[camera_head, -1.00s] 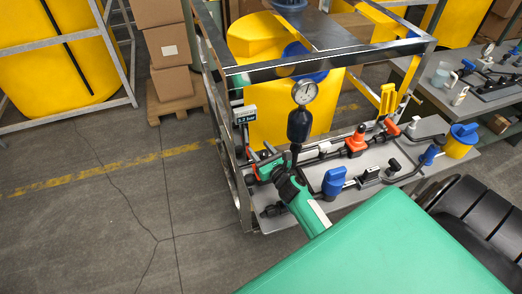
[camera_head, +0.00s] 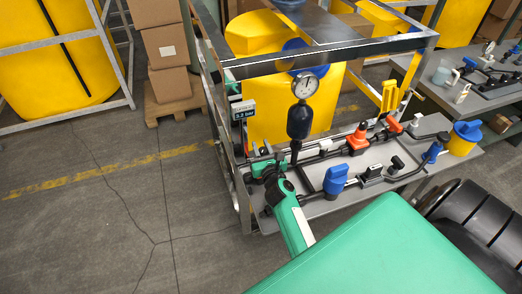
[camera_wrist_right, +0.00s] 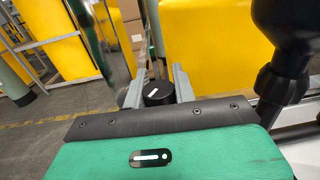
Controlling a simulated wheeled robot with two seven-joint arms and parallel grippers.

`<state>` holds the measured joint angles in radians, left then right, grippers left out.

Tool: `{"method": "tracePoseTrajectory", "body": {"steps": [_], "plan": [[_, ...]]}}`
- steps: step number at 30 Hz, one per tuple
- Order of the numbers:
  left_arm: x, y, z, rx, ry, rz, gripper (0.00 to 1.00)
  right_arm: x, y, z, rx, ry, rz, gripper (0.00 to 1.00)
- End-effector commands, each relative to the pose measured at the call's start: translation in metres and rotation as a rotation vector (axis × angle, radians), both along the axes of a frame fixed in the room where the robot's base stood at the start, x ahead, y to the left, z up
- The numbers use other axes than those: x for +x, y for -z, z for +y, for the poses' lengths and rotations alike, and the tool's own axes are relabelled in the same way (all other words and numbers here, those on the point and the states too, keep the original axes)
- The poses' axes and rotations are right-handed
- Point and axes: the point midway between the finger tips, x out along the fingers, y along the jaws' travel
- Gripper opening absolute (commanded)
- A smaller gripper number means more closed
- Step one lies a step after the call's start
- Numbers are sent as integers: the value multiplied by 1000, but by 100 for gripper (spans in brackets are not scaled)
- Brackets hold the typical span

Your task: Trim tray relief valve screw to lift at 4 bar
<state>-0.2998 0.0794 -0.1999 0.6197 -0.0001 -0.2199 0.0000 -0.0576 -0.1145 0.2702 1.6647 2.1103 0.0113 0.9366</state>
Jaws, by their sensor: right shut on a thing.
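A black round knob (camera_wrist_right: 157,95) with a white line on its face sits between the two grey fingers of my right gripper (camera_wrist_right: 159,84) in the right wrist view. The fingers are shut on it. In the head view my right gripper (camera_head: 266,171) is at the left end of the tray's pipework and hides the knob. A pressure gauge (camera_head: 305,86) stands on a dark bulb (camera_head: 300,122) just right of it. A small display (camera_head: 243,110) on the frame seems to read 3.2 bar. My left gripper is out of view.
The grey tray (camera_head: 375,158) carries a blue-handled valve (camera_head: 335,181) and an orange valve (camera_head: 360,139) close right of my gripper. A metal frame (camera_head: 330,57) passes over the tray, with a post at its left. Open floor (camera_head: 110,220) lies to the left.

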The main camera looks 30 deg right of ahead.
Motion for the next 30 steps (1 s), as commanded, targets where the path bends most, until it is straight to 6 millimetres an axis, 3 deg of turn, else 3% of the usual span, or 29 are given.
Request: {"method": "tracePoseTrajectory", "body": {"steps": [8, 9, 12, 23, 30], "plan": [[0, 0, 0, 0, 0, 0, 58, 0, 0, 0, 0, 1, 1, 4], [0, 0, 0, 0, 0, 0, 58, 0, 0, 0, 0, 0, 1, 35], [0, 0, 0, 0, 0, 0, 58, 0, 0, 0, 0, 0, 1, 49], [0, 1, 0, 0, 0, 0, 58, -6, 1, 2, 1, 0, 2, 49], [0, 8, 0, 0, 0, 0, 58, -41, 3, 12, 1, 0, 3, 49]]}}
